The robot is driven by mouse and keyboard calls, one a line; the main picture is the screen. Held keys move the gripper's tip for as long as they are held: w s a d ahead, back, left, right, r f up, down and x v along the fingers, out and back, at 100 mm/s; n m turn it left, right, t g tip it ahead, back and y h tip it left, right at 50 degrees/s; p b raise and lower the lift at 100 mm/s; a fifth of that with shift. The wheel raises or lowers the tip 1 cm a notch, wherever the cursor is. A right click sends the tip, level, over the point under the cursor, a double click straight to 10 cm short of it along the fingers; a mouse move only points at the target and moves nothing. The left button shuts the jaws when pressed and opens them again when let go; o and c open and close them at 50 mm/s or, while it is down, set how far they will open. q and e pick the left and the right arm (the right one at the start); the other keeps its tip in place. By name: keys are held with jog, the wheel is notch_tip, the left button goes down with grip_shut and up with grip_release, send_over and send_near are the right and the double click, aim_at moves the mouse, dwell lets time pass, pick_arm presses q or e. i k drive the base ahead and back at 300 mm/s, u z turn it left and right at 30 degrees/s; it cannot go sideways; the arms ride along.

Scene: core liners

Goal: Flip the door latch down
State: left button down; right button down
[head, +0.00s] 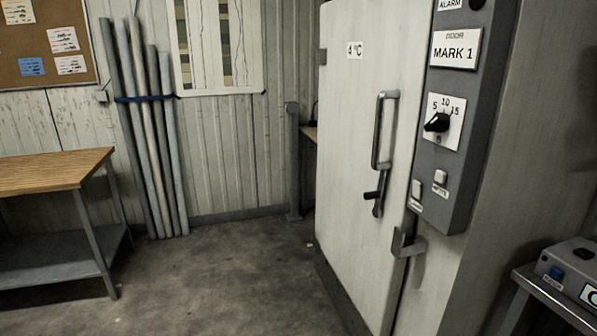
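A tall off-white door (345,130) with a "4 °C" label stands right of centre. A grey vertical bar handle (377,130) is fixed near its right edge. Lower down, a grey bracket-like latch piece (407,244) sits across the seam at the door's right edge, with one part standing up. The door looks closed. I cannot tell which of these two pieces is the latch. Neither of my grippers is in view.
A grey control panel (460,110) with a dial and buttons is right of the door. A side table (530,285) with a device (570,268) stands at lower right. A wooden-topped bench (50,170) and leaning tubes (145,130) are left. The floor (215,275) before the door is clear.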

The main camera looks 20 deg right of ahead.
aim_at(378, 195)
jog(key=z, duration=0.15)
jog(key=i, duration=1.15)
jog(key=z, duration=0.65)
